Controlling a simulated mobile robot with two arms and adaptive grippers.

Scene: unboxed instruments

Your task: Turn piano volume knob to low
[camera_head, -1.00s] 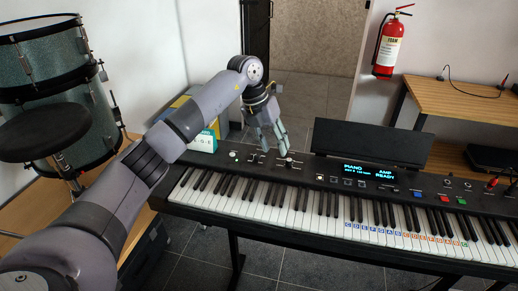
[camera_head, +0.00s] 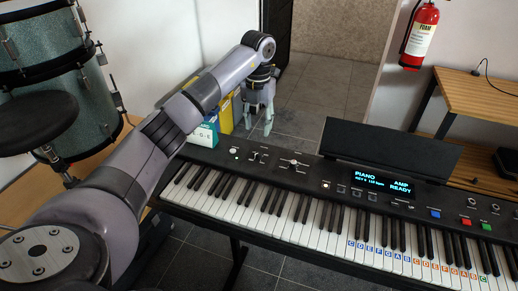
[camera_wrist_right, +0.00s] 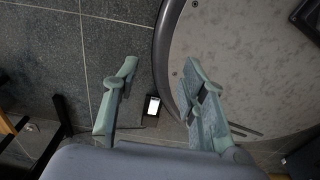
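The black piano keyboard (camera_head: 300,205) stretches across the head view, its lit display (camera_head: 385,185) reading PIANO and AMP READY. Its panel carries a pale round control (camera_head: 234,152) at the left, a small cluster of controls (camera_head: 258,156), and another control (camera_head: 294,162) left of the display. Labels are too small to read, so I cannot tell which is the volume knob. My left gripper (camera_head: 258,125) points down at the panel's back edge, fingers apart and empty, above and behind these controls. My right gripper (camera_wrist_right: 160,64) is open and empty in the right wrist view.
A drum (camera_head: 50,120) and black stool seat (camera_head: 38,120) stand at left. Yellow and teal boxes (camera_head: 205,133) sit behind the piano's left end. A wooden desk (camera_head: 480,100) and fire extinguisher (camera_head: 421,35) are at right. A small lit device (camera_wrist_right: 152,105) shows below the right gripper.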

